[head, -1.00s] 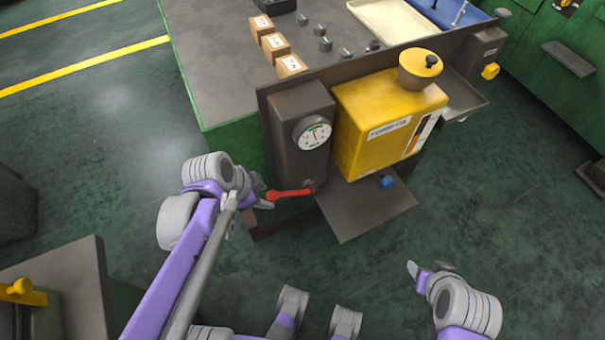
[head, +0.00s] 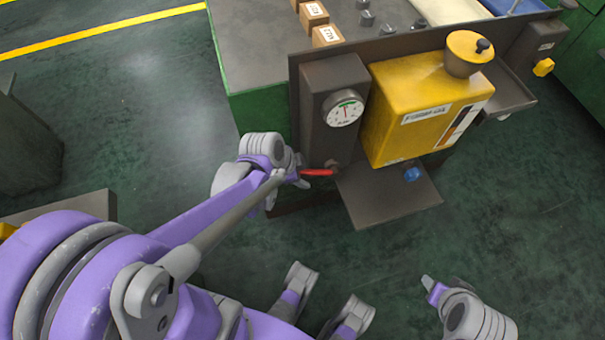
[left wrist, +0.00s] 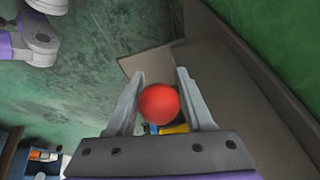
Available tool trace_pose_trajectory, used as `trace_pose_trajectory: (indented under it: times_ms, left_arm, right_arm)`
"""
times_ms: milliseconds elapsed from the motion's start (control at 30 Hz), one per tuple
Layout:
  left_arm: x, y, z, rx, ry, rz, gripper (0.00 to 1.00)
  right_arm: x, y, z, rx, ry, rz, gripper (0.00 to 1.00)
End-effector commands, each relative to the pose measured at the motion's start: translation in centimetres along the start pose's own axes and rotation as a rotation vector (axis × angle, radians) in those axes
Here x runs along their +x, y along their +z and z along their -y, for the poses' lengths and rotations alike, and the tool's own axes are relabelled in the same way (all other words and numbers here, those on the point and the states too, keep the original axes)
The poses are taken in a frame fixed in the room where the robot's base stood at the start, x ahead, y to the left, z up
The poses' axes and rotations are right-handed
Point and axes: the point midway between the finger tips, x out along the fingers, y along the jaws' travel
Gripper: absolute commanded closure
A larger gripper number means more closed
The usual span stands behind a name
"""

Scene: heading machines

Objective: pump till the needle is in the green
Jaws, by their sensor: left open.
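The pump unit has a yellow tank (head: 425,108) and a grey housing with a round white gauge (head: 345,108). The dial has a green mark near its top; the needle is too small to read surely. A red lever (head: 318,172) sticks out leftward from the housing's lower part. My left gripper (head: 300,178) is at the lever's outer end and covers it. In the left wrist view, the lever's round red end (left wrist: 158,103) sits between the open fingers of my left gripper (left wrist: 160,74), with small gaps beside it. My right gripper (head: 430,283) is low at right, away from the pump; its jaw opening is unclear.
A grey plate (head: 390,205) juts out below the tank, with a blue knob (head: 411,174) above it. A bench (head: 265,50) with small boxes (head: 313,14) stands behind. The green floor (head: 540,220) at right is clear.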

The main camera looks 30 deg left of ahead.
Motion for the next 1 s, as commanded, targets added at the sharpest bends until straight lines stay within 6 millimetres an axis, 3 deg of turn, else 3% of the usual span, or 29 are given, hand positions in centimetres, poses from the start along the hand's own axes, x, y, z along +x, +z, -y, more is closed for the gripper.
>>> trace_pose_trajectory:
  times_ms: [233, 500, 1000]
  left_arm:
    - [0.0, -0.01, 0.0, 0.0, 0.0, 0.0, 0.5]
    - [-0.01, 0.0, 0.0, 0.0, 0.0, 0.0, 0.98]
    - [-0.01, 0.0, 0.0, 0.0, 0.0, 0.0, 1.0]
  right_arm:
    - [-0.02, -0.02, 0.01, 0.0, 0.0, 0.0, 0.48]
    - [-0.02, -0.02, 0.01, 0.0, 0.0, 0.0, 0.48]
    - [-0.02, -0.02, 0.0, 0.0, 0.0, 0.0, 0.48]
